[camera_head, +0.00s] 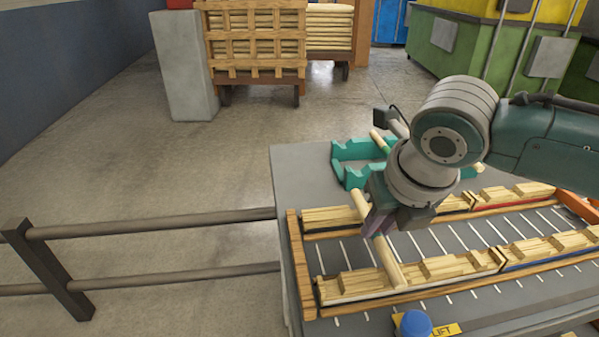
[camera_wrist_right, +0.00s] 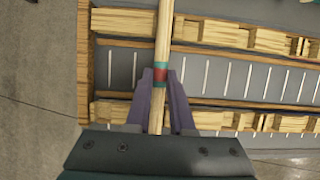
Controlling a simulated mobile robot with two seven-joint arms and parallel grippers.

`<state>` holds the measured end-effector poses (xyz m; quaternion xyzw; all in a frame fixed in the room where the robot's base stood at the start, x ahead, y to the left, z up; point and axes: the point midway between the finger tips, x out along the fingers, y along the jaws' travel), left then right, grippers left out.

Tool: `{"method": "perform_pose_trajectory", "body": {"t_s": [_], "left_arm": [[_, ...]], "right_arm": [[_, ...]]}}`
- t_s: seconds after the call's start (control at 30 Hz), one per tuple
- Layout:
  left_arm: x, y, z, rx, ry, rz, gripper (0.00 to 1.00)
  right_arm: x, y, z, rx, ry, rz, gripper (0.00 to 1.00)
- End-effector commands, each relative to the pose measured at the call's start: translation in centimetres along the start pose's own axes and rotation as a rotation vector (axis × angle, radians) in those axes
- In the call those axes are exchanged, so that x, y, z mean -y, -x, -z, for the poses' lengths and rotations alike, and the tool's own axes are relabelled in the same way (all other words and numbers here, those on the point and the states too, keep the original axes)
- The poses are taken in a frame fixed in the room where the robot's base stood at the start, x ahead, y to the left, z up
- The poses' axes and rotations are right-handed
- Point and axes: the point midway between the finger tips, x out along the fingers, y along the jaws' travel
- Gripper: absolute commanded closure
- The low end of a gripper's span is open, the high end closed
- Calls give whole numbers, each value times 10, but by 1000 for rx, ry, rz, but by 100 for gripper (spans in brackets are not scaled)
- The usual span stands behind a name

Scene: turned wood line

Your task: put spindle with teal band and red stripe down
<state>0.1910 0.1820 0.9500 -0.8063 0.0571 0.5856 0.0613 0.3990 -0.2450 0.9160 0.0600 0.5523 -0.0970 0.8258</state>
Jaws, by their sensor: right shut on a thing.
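The spindle with teal band and red stripe (camera_wrist_right: 161,74) is a pale turned wooden stick; in the head view its near end (camera_head: 390,265) slants over the near notched rail. My right gripper (camera_head: 378,222) is shut on it, its purple fingers on both sides of the stick, close to the band in the right wrist view (camera_wrist_right: 160,100). In the head view the gripper hides the band. The spindle spans both notched wooden rails, near (camera_head: 350,287) and far (camera_head: 325,218), at their left part. I cannot tell whether it touches the notches. My left gripper is not in view.
A teal rack (camera_head: 345,152) with another pale spindle (camera_head: 379,142) stands behind my right gripper on the grey table (camera_head: 295,168). A blue knob (camera_head: 415,322) is at the front edge. The marked strip between the rails is clear. A railing (camera_head: 150,223) runs left of the table.

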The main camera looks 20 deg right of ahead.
Motion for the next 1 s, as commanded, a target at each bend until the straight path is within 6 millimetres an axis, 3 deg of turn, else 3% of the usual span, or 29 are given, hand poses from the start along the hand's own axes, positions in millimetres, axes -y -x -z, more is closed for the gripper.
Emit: {"method": "perform_pose_trajectory", "body": {"t_s": [0.1,0.53,0.57,0.8,1.0], "left_arm": [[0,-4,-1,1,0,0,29],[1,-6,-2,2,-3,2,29],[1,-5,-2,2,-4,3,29],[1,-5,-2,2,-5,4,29],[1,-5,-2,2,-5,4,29]], "right_arm": [[0,-11,5,-1,-1,0,100],[0,-16,6,1,0,-1,100],[0,-15,6,1,0,-1,77],[0,-15,6,1,0,0,50],[0,-15,6,1,0,0,49]]}}
